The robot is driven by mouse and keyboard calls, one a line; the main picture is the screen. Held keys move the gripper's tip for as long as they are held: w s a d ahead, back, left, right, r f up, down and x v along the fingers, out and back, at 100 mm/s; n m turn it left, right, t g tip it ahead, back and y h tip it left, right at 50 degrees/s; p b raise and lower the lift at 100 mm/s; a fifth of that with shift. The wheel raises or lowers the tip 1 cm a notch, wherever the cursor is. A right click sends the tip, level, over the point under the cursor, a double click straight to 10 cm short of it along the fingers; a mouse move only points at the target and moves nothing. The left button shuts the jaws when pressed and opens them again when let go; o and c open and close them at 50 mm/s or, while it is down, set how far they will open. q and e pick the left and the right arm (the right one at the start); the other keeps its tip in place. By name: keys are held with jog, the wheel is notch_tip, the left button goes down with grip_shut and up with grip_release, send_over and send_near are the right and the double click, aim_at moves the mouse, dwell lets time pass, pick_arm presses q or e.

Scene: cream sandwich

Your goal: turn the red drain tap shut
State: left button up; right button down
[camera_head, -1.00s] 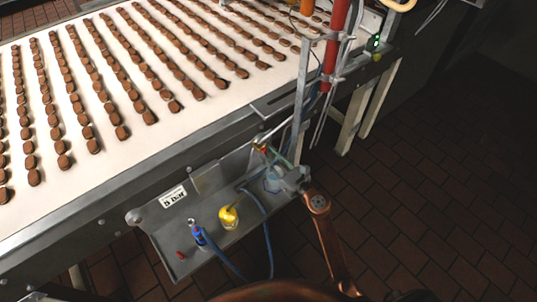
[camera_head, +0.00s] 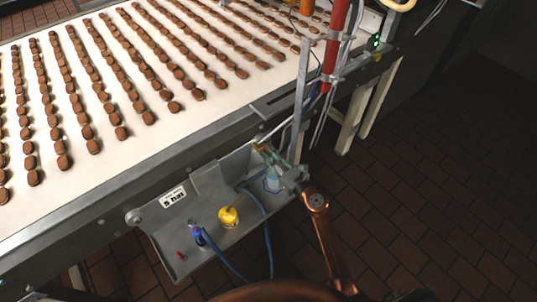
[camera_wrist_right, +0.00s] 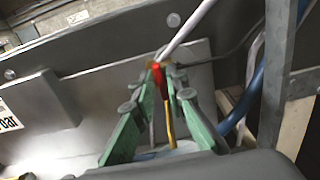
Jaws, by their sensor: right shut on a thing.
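The red drain tap (camera_wrist_right: 158,77) shows in the right wrist view as a small red handle at the end of a pale pipe, above the tray. My right gripper (camera_wrist_right: 163,72) has its green fingers shut on the red tap, one on each side. In the head view the right gripper (camera_head: 267,150) reaches in from the right at the tray's back end, beside the upright post. There the fingers mostly hide the tap. My left gripper is not in view.
Below the belt, the grey tray (camera_head: 205,262) holds a yellow item (camera_head: 228,216), a blue fitting (camera_head: 198,236) with a hose, and a pale container (camera_head: 272,181). A metal post (camera_head: 302,90) and red pipe (camera_head: 336,45) stand close by. The floor at right is clear.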

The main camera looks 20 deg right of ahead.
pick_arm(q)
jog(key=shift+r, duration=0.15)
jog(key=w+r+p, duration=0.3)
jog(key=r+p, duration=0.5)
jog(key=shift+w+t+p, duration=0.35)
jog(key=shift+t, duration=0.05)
pick_arm(e)
jog(key=shift+d+f+m, duration=0.15)
jog(key=shift+m, duration=4.35)
jog(key=shift+d+f+m, duration=0.1)
jog(key=shift+f+m, duration=0.05)
jog(key=shift+m, duration=4.35)
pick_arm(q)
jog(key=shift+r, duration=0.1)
pick_arm(e)
jog(key=c, duration=2.1)
grip_release()
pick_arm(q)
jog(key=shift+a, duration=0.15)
pick_arm(e)
jog(key=v, duration=1.2)
